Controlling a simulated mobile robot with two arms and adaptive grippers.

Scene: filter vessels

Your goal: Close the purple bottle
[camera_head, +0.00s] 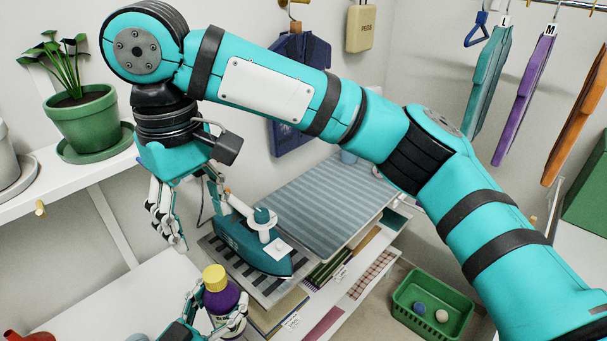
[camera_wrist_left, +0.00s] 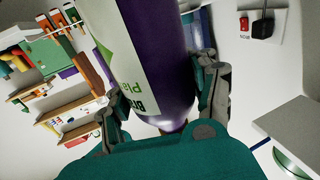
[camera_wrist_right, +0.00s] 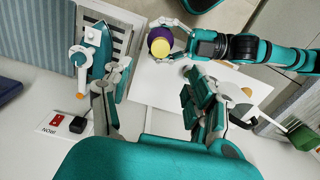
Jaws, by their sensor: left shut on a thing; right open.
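The purple bottle (camera_head: 221,299) stands upright over the white table in the head view, with a yellow cap (camera_head: 214,277) on its top. I cannot tell how tightly the cap sits. My left gripper (camera_head: 222,323) is shut around the bottle's body; the left wrist view shows the bottle (camera_wrist_left: 172,60) with its white and green label between the fingers. My right gripper (camera_head: 165,222) is open and empty, above and to the left of the bottle. In the right wrist view the yellow top (camera_wrist_right: 160,47) lies beyond my right fingertips (camera_wrist_right: 150,92), apart from them.
A teal iron (camera_head: 250,240) stands on a striped rest beside a striped ironing board (camera_head: 325,205). A potted plant (camera_head: 82,120) sits on the left shelf. A green basket (camera_head: 435,305) holds two balls. A red object (camera_head: 14,336) is at the lower left.

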